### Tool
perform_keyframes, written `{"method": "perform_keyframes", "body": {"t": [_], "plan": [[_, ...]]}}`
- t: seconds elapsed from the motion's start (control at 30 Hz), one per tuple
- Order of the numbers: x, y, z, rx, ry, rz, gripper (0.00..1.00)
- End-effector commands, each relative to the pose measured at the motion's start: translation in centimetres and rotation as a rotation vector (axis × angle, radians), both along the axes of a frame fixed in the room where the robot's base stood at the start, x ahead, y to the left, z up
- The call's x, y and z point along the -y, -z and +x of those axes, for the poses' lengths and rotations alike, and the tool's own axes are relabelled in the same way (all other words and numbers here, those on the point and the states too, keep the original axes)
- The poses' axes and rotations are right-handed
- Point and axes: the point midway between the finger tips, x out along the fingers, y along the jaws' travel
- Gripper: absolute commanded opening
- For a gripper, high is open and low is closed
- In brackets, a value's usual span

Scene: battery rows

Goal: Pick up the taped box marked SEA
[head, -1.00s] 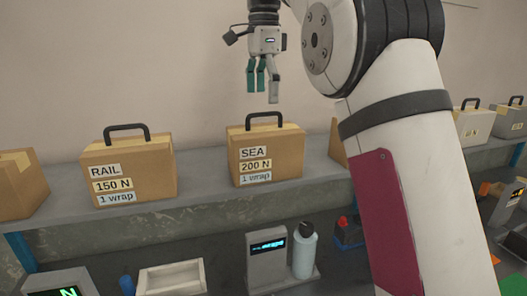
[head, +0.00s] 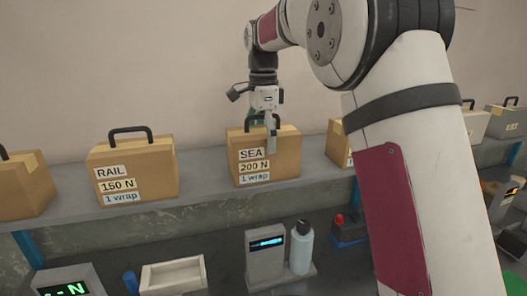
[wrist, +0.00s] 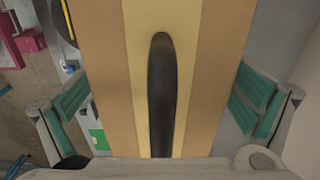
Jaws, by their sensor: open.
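The taped box marked SEA (head: 285,168) stands upright on the grey shelf, with labels reading SEA, 200 N and 1 wrap and a black handle on top. My gripper (head: 265,135) is lowered at the box's top, and one grey finger hides part of its front and handle. In the wrist view the box top (wrist: 110,60) has a pale tape strip and the dark handle (wrist: 161,95) running along its middle. My open gripper (wrist: 160,105) has its green-padded fingers on either side of the box top. Contact with the box cannot be told.
The RAIL box (head: 132,172) stands to the left on the shelf (head: 210,196). Another box (head: 338,148) sits close to the right, partly behind my arm. Below are a white tray (head: 174,275), a display unit (head: 265,255) and a pale bottle (head: 301,248).

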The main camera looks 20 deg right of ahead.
Motion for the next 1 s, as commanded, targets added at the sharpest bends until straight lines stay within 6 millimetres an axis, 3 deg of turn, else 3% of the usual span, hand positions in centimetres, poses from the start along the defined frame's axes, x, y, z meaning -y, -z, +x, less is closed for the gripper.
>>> {"method": "perform_keyframes", "body": {"t": [0.23,0.57,1.0], "plan": [[0.0,0.2,0.0,0.001,0.000,0.000,0.98],[0.0,0.2,0.0,0.000,0.000,0.000,0.23],[0.0,-1.0,0.2,0.010,0.000,0.000,0.22]]}}
